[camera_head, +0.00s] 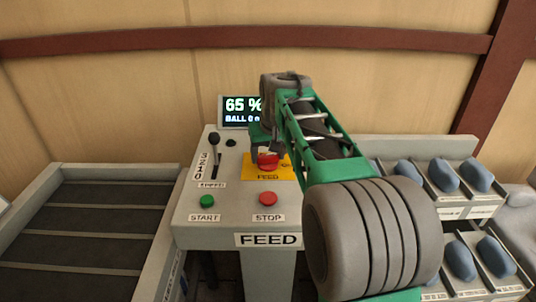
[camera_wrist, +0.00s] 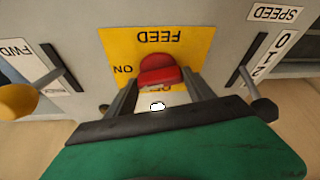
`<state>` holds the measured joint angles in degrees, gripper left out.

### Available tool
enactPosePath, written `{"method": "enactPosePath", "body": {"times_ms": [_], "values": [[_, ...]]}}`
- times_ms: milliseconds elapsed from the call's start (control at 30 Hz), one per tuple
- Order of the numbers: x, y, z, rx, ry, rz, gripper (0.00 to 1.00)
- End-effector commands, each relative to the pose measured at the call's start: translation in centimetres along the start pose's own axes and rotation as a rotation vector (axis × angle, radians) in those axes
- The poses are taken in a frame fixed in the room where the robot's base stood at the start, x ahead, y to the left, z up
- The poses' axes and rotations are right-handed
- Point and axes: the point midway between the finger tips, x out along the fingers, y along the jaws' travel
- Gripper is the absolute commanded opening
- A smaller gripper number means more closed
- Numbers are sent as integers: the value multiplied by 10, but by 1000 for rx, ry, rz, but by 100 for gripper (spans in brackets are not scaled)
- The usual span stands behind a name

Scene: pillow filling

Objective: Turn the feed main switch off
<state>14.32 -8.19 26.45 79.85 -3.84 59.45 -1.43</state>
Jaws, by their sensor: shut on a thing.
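The feed main switch is a red knob (camera_head: 268,162) on a yellow plate (camera_head: 265,174) marked FEED, on the sloping top of the grey feed panel. In the wrist view the red knob (camera_wrist: 158,70) sits on the yellow plate (camera_wrist: 185,42), which appears upside down. ON is readable at the plate's left; the marking below the knob is mostly covered. My gripper (camera_head: 267,154) reaches down from above at the knob. In the wrist view my gripper (camera_wrist: 160,84) is shut on the red knob, one finger on each side.
A speed lever (camera_head: 214,142), a green START button (camera_head: 207,201) and a red STOP button (camera_head: 268,199) are on the same panel. A screen (camera_head: 241,109) behind reads 65 %. A yellow knob (camera_wrist: 17,102) by FWD shows in the wrist view. Racks of blue pillows (camera_head: 445,174) stand right.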

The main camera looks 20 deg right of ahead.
Motion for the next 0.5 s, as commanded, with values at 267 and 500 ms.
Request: {"method": "enactPosePath", "body": {"times_ms": [267, 500], "values": [[-3, 3, -2, -235, 0, -98, 21], [-4, 4, -3, -447, 1, -186, 21]]}}
